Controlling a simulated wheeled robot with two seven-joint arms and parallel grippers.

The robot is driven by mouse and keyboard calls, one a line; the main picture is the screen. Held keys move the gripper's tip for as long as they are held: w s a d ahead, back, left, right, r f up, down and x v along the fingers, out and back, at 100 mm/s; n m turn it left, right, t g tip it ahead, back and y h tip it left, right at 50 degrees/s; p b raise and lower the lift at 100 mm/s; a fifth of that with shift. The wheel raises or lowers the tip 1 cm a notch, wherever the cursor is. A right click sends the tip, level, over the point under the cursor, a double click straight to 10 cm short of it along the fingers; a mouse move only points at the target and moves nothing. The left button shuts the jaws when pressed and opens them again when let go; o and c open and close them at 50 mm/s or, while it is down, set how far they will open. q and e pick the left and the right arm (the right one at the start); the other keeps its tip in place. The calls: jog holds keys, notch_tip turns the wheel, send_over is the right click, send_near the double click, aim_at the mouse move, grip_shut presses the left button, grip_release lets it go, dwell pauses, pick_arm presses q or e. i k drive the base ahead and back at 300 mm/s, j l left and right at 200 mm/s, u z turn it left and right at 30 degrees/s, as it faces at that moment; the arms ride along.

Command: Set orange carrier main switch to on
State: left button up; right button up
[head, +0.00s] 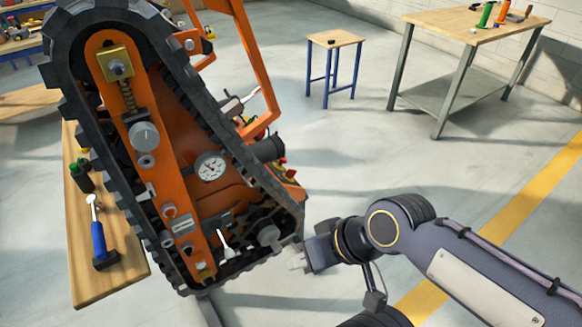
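The orange carrier (190,150) stands at the left and middle, its black track (180,55) facing me. A round gauge (210,167) and a grey round knob (144,136) show on its side. A small red and yellow control (281,162) shows at its right end, partly behind the body. I cannot tell which part is the main switch or its setting. My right gripper (296,262) is beside the lower right end of the track. Its fingers are small here, and I cannot tell whether they are open. My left gripper is out of view.
A wooden bench (120,275) at the left bears a blue-handled tool (97,236) and dark bottles (82,178). A small stool (335,40) and a table (470,28) with tools stand behind. The floor in the middle right is clear.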

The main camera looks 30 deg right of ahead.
aim_at(291, 173)
jog(key=z, duration=1)
jog(key=i, duration=0.65)
jog(key=l+u, duration=0.25)
jog(key=l, duration=0.25)
jog(key=l+u, duration=0.25)
jog(key=l, duration=0.3)
jog(key=i+l+u, duration=0.25)
jog(key=u, duration=0.25)
jog(key=i+l+u, duration=0.25)
jog(key=u, duration=0.25)
jog(key=l, duration=0.1)
